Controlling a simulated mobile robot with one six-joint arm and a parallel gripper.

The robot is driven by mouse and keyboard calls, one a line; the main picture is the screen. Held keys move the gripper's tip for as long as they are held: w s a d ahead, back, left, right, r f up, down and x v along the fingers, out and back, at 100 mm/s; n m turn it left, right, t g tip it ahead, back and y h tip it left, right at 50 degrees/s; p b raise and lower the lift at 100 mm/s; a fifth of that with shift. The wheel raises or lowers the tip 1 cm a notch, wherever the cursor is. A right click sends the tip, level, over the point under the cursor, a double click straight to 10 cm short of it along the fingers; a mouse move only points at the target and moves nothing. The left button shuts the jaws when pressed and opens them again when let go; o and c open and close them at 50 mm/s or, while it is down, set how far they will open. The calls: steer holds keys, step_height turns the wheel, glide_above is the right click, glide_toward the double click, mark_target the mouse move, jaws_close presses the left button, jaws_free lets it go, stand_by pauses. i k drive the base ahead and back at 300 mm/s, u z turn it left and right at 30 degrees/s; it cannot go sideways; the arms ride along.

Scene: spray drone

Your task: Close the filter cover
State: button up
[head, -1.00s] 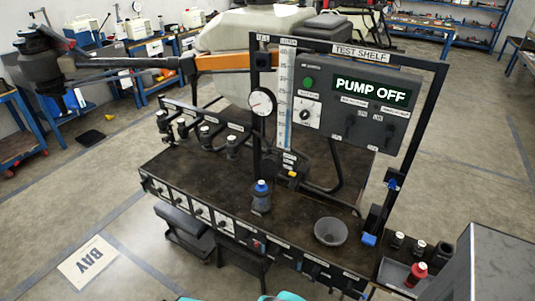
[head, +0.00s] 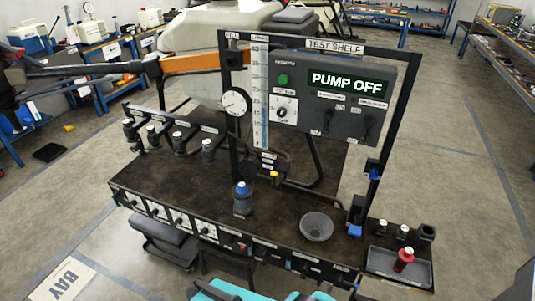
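A test shelf stands in front of me, with a dark bench top (head: 190,190) under a black frame. A dark bottle-like body with a blue top (head: 242,198) stands upright on the bench near its front edge; I cannot tell whether it is the filter. No part is clearly readable as the filter cover, and I cannot tell if one is open. A grey bowl (head: 316,227) sits to its right on the bench. My gripper is not clearly in view.
A control panel (head: 340,105) reads "PUMP OFF". A round gauge (head: 236,102) and a tall scale (head: 260,95) stand left of it. A tray (head: 385,270) at right holds a red bottle (head: 403,259). Teal parts (head: 235,290) show at the bottom edge. Floor at right is clear.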

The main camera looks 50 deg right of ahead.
mark_target(250, 166)
steer(key=z, duration=5)
steer(key=i, duration=0.1)
steer(key=u, duration=3.7)
steer(key=k, duration=0.95)
steer(key=u, duration=0.15)
steer(key=i, duration=0.9)
